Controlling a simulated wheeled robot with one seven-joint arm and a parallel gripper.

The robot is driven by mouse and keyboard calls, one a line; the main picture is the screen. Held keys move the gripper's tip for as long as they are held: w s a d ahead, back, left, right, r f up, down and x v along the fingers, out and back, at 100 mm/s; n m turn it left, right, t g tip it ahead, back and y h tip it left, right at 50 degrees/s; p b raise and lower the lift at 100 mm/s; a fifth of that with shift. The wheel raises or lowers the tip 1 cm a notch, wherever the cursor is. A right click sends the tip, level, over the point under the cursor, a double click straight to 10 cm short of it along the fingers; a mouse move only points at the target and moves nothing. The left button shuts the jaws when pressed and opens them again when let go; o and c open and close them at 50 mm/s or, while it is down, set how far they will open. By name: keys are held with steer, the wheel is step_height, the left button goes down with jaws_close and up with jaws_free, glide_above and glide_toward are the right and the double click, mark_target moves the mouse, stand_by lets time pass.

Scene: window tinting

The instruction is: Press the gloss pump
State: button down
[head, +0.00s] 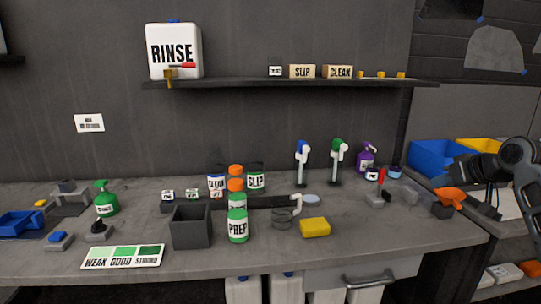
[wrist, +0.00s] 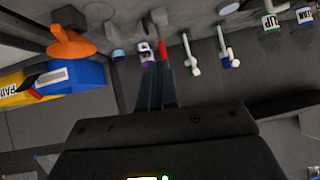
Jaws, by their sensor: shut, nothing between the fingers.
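A purple bottle (head: 366,160) with a purple pump top and a pale label stands upright at the back right of the bench. Its label is too small to read, so I cannot confirm that it is the gloss pump. In the wrist view a purple and white item (wrist: 147,52) shows just past my fingertips, partly covered by them. My gripper (wrist: 157,72) is shut and empty. In the head view my dark gripper (head: 457,167) is at the right, apart from the bottle and to its right.
A red-handled tool (head: 381,180) and small jars stand close to the bottle. Blue-headed (head: 301,162) and green-headed (head: 336,161) dispensers stand to its left. An orange item (head: 450,196) and a blue bin (head: 431,157) are near my arm. A shelf (head: 290,83) is above.

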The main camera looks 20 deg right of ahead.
steer(key=a+f+m+t+y, duration=0.1)
steer(key=a+f, duration=0.5)
steer(key=a, duration=0.4)
steer(key=a+f+t, duration=0.1)
steer(key=a+f, duration=0.6)
steer(key=a, duration=0.3)
steer(key=s+a+f+m+t, duration=0.1)
steer(key=s+a+f, duration=0.2)
steer(key=s+a, duration=0.3)
steer(key=s+a+f, duration=0.3)
steer(key=a+f, duration=0.1)
steer(key=a, duration=0.4)
steer(key=s+a+h, duration=0.1)
steer(key=s+a, duration=0.3)
steer(key=s, duration=0.6)
steer(key=s+a, duration=0.4)
steer(key=s, duration=0.5)
steer(key=s+r+n, duration=0.2)
steer(key=s+r, duration=0.2)
steer(key=s, duration=0.4)
steer(key=s+r+n+t+y, duration=0.1)
steer(key=s+r+n, duration=0.1)
steer(key=s+r, duration=0.3)
steer(key=s, duration=0.3)
steer(key=shift+r+n+t, duration=0.15)
steer(key=shift+n+t, duration=0.15)
steer(key=shift+n, duration=0.1)
steer(key=shift+w, duration=0.15)
